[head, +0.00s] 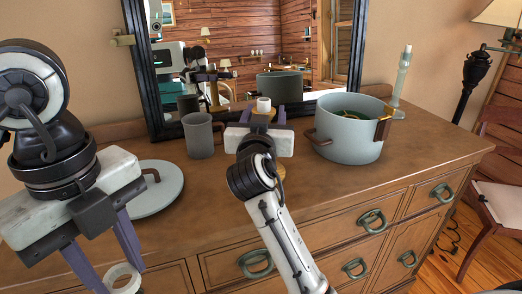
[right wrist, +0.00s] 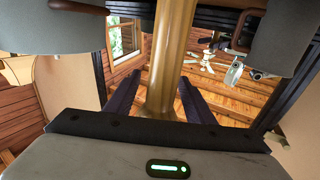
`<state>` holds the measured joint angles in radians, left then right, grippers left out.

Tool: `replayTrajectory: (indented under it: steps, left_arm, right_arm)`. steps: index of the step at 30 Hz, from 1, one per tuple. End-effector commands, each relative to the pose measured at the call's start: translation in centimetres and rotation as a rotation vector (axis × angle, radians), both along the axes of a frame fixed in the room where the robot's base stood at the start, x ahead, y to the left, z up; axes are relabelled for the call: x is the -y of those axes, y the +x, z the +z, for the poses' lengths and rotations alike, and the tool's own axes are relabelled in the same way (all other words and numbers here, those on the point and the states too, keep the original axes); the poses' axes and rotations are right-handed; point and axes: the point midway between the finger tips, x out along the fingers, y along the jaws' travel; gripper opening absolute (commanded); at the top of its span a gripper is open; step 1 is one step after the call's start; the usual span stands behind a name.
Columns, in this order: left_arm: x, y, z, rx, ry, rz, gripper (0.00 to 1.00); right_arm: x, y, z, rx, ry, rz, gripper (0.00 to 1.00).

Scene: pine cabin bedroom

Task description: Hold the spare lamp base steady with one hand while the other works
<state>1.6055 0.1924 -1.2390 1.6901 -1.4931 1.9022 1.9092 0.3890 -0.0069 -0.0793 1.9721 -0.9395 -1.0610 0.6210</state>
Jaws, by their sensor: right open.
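The lamp base is a golden-brown post, with a white socket-like top (head: 263,105) in the head view. Its shaft (right wrist: 166,55) stands between my right gripper's fingers in the right wrist view. My right gripper (head: 257,116) is open around the post; its wrist hides most of the post in the head view, with a bit of the golden foot showing below. My left gripper (head: 119,279) is at the lower left, in front of the dresser, with a white ring (head: 113,292) between its fingertips, apart from the lamp base.
A dark-framed mirror (head: 138,70) stands behind. A pale candle-like stick (head: 402,75) is beyond the pot. Bare wood lies right of the pot.

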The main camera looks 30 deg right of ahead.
Motion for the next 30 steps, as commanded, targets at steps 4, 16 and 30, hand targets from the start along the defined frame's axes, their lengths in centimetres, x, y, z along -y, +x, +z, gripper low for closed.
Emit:
replayTrajectory:
  steps: [4,16,30]
  left_arm:
    - [0.0,0.0,0.0,0.0,0.0,0.0,0.12]
    - [0.0,0.0,0.0,0.0,0.0,0.0,0.12]
    - [0.0,0.0,0.3,0.0,0.0,0.0,0.12]
  right_arm:
    - [0.0,0.0,0.0,0.0,0.0,0.0,0.49]
    - [0.0,0.0,0.0,0.0,0.001,0.0,0.0]
    - [0.0,0.0,3.6,0.01,0.003,0.0,0.0]
